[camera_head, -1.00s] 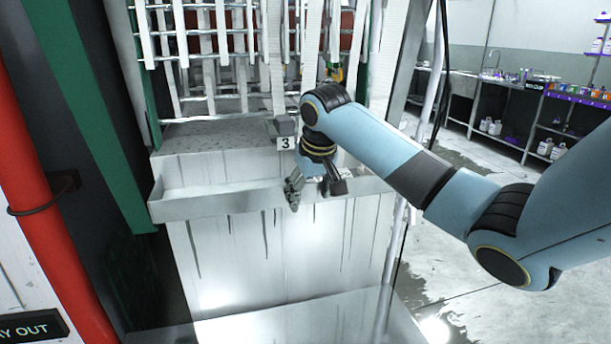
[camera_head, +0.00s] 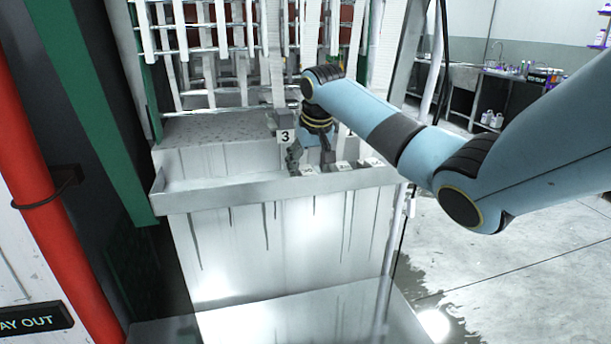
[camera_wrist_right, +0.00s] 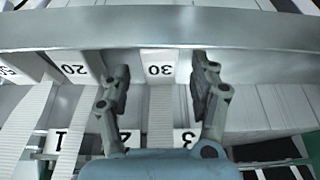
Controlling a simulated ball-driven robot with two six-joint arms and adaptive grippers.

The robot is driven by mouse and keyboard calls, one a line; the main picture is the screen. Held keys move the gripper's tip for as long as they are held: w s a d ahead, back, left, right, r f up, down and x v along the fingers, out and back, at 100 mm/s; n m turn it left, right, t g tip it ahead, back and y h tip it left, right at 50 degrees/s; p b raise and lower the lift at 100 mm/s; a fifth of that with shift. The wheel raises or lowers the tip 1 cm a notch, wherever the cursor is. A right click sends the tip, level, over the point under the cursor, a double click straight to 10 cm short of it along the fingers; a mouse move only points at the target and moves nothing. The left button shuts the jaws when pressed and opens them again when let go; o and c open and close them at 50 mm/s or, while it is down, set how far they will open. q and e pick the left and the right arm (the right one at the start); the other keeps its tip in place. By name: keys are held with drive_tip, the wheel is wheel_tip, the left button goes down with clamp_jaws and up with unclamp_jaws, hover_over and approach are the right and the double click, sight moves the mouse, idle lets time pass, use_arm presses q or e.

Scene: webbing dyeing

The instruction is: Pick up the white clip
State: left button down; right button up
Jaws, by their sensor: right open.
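My right gripper (camera_head: 316,163) is open at the front rim of the metal trough (camera_head: 240,190). In the right wrist view its two fingers (camera_wrist_right: 160,72) are spread on either side of a white tag marked 30 (camera_wrist_right: 160,69), with no contact visible. A white webbing strip (camera_wrist_right: 160,112) lies behind that tag, between the fingers. I cannot make out for sure which white piece is the clip. A white tag marked 3 (camera_head: 285,137) hangs below a grey block at the trough, left of my right wrist. My left gripper is out of view.
White webbing strips (camera_head: 275,50) hang over rails behind the trough. A red pipe (camera_head: 40,190) and green post (camera_head: 95,115) stand at the left. More white tags, marked 20 (camera_wrist_right: 75,70) and 2 (camera_wrist_right: 130,138), lie close by. The floor at right (camera_head: 520,250) is clear.

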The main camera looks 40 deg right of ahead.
drive_tip(key=shift+x, duration=0.95)
drive_tip(key=shift+w, duration=0.1)
drive_tip(key=shift+r, duration=0.1)
drive_tip(key=shift+c, duration=0.4)
drive_tip(key=c, duration=1.1)
drive_tip(key=shift+c, duration=0.3)
drive_tip(key=shift+r, duration=0.1)
